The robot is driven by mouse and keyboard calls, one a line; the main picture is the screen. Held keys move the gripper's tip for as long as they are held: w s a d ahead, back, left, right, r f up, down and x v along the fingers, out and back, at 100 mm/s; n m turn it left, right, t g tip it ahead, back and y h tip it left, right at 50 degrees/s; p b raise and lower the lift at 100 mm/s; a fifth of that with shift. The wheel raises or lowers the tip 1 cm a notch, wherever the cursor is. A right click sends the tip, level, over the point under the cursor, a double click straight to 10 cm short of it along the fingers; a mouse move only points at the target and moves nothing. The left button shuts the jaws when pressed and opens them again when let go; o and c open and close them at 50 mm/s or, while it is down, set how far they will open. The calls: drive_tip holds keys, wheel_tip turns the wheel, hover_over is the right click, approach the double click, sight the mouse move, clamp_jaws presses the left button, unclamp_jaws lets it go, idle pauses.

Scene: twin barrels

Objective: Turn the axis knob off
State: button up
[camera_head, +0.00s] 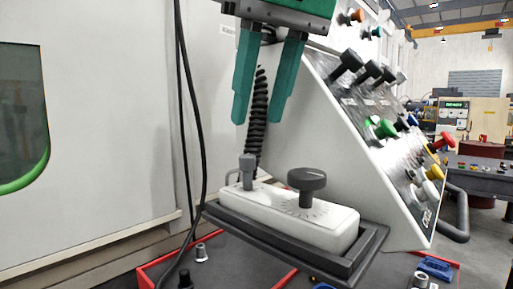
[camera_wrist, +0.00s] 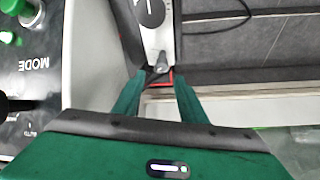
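A white handheld control box (camera_head: 325,226) lies in a dark tray (camera_head: 365,255). It carries a small grey knob (camera_head: 247,172) at its left end and a large dark round dial (camera_head: 307,183) with tick marks around it. I cannot read which one is labelled axis. My gripper (camera_head: 259,120) is open and empty, pointing down above the small knob, clearly apart from it. In the wrist view, the small knob (camera_wrist: 160,65) appears just beyond and between the green fingertips (camera_wrist: 160,78), and the large dial (camera_wrist: 152,12) is at the top edge.
A sloped control panel (camera_head: 385,140) with black, green, red and yellow knobs stands to the right. A coiled black cable (camera_head: 259,105) hangs behind the fingers. A straight black cable (camera_head: 190,110) runs down at left, before the white machine wall (camera_head: 100,130).

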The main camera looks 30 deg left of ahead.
sight(248, 172)
drive_tip(key=x, duration=0.7)
drive_tip(key=shift+w, duration=0.1)
clamp_jaws()
